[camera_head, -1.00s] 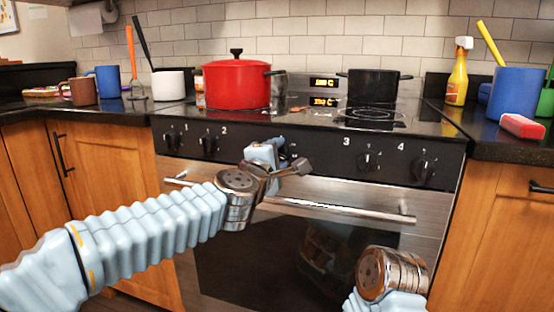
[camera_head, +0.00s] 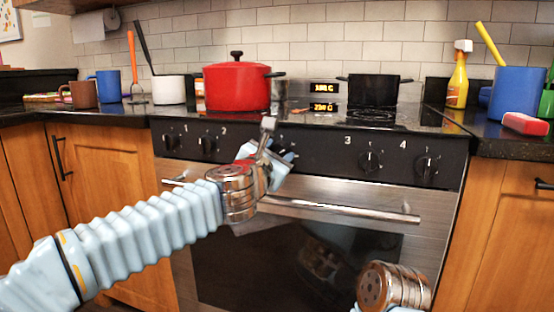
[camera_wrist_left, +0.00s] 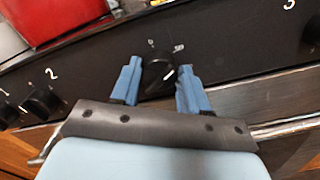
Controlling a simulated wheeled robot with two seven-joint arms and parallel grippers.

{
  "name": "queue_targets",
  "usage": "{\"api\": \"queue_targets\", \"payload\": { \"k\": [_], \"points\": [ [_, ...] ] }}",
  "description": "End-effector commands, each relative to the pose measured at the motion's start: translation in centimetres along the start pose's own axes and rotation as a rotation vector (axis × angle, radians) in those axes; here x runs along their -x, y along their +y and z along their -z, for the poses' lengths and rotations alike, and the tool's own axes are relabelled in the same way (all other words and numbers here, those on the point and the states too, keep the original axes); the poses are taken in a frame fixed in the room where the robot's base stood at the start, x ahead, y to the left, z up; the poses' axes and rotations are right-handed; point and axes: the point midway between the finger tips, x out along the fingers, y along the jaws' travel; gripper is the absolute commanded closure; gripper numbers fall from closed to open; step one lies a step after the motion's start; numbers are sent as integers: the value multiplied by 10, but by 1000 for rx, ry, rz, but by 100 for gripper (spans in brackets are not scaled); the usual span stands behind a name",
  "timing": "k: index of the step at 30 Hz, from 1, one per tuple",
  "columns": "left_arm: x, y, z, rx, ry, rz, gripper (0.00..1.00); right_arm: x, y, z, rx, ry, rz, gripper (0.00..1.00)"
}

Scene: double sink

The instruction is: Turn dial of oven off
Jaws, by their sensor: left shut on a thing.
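The oven dial (camera_wrist_left: 157,76) is a black knob in the middle of the black control panel (camera_head: 322,149), between the knobs marked 2 and 3. My left gripper (camera_wrist_left: 160,68) has one blue finger on each side of it in the left wrist view and is shut on it. A pale mark on the dial points to the lower right. In the head view my left gripper (camera_head: 279,151) is at the panel and mostly hides the dial. My right gripper is out of view; only part of its arm shows at the lower right.
The oven door handle (camera_head: 340,210) runs just below the panel. Burner knobs (camera_head: 208,145) sit to the left and others (camera_head: 370,161) to the right. A red pot (camera_head: 237,87) and a black pot (camera_head: 373,87) stand on the cooktop above.

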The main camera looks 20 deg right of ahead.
Motion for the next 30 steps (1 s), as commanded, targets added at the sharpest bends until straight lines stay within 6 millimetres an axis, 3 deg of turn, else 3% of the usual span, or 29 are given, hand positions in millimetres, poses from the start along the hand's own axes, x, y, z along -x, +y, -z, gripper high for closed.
{"api": "queue_targets", "payload": {
  "k": [30],
  "points": [
    [-1, 0, 5, 890, 6, -1, 86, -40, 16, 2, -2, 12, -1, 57]
  ]
}}
